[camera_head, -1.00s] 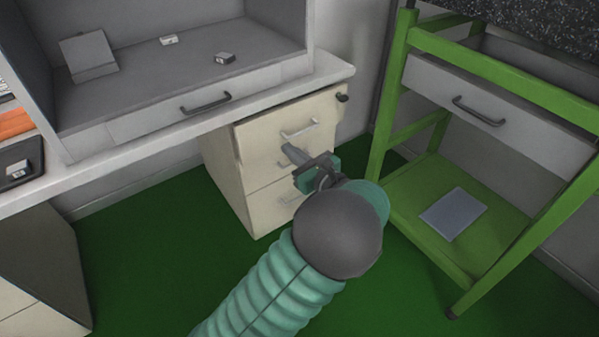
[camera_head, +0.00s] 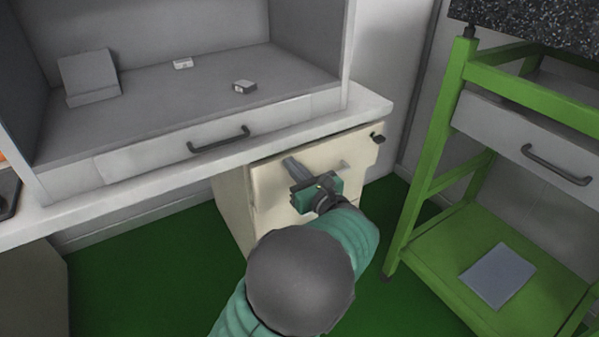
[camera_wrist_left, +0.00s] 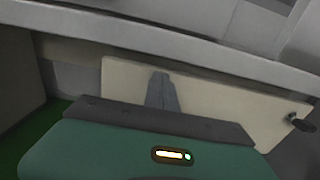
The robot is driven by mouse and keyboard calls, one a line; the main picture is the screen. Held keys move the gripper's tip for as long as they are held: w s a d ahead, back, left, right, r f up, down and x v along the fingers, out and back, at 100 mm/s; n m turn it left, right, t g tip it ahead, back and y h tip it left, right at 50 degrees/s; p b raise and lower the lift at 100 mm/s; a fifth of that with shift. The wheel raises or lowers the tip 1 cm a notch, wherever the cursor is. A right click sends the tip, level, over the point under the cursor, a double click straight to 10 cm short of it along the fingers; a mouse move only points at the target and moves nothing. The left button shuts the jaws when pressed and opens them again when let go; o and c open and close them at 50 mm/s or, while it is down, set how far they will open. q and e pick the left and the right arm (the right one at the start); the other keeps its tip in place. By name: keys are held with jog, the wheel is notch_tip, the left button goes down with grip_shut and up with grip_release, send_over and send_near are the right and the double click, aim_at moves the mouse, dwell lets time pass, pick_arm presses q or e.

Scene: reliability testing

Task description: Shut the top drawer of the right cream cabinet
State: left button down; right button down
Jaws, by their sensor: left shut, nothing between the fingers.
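The right cream cabinet (camera_head: 231,190) stands under the white worktop. Its top drawer (camera_head: 362,152) has a cream front with a pale handle, partly hidden behind my left gripper. How far the drawer stands out is hard to tell. My left gripper (camera_head: 292,164) is shut and empty, its grey fingers pointing at the upper left part of the drawer front. In the left wrist view the closed fingers (camera_wrist_left: 161,92) overlap the cream drawer front (camera_wrist_left: 215,110), below the worktop edge. Whether they touch it I cannot tell. My right gripper is not in view.
The worktop (camera_head: 375,113) overhangs the cabinet and carries a grey booth with its own handled drawer (camera_head: 215,138). A black knob (camera_head: 378,137) sticks out at the cabinet's upper right. A green frame (camera_head: 430,170) stands to the right. Green floor lies between.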

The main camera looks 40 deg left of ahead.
aim_at(284, 154)
pick_arm(q)
jog(key=x, duration=0.1)
jog(key=p+x, duration=0.1)
jog(key=x, duration=0.2)
jog(key=shift+a+r+p, duration=0.1)
jog(key=shift+r+p, duration=0.15)
jog(key=shift+p, duration=0.05)
jog(key=shift+r, duration=0.15)
jog(key=shift+r, duration=0.1)
